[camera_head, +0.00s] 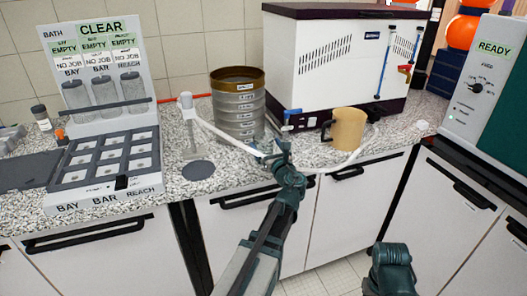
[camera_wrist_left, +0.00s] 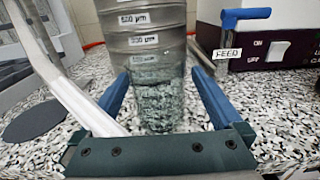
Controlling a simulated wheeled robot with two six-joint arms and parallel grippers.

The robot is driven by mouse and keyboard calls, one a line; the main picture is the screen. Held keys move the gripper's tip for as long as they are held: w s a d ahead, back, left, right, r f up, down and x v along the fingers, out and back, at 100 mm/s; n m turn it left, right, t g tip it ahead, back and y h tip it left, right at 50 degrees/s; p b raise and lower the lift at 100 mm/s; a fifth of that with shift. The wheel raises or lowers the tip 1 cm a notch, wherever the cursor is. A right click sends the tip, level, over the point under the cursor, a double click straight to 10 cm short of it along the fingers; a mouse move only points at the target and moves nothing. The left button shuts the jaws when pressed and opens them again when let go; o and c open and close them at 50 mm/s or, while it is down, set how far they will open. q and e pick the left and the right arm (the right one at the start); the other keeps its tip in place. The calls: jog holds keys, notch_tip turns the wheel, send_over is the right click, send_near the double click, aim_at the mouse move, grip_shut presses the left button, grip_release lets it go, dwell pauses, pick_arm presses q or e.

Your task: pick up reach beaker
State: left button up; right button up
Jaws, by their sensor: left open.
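A clear beaker (camera_wrist_left: 160,104) stands upright on the speckled counter, with the counter pattern showing through it. No label on it is readable. In the left wrist view it lies between the two blue fingers of my left gripper (camera_wrist_left: 160,75), which is open with a gap on each side of the glass. In the head view my left gripper (camera_head: 273,152) is low over the counter's front, and the beaker is hard to make out there. The sieve stack (camera_head: 238,103) stands close behind the beaker, and it fills the upper middle of the wrist view (camera_wrist_left: 150,35).
A white tube (camera_head: 215,130) runs beside my left gripper. A tan mug (camera_head: 348,128) stands to the right, before the white machine (camera_head: 330,60). A blue FEED lever (camera_wrist_left: 240,18) sticks out at right.

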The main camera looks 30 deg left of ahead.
aim_at(261, 138)
pick_arm(q)
jog(key=shift+w+a, duration=0.1)
jog(key=shift+a, duration=0.05)
jog(key=x, duration=0.5)
jog(key=shift+a, duration=0.1)
jog(key=c, duration=1.2)
jog(key=shift+c, duration=0.2)
jog(key=shift+r, duration=0.2)
pick_arm(e)
jog(key=shift+r, duration=0.15)
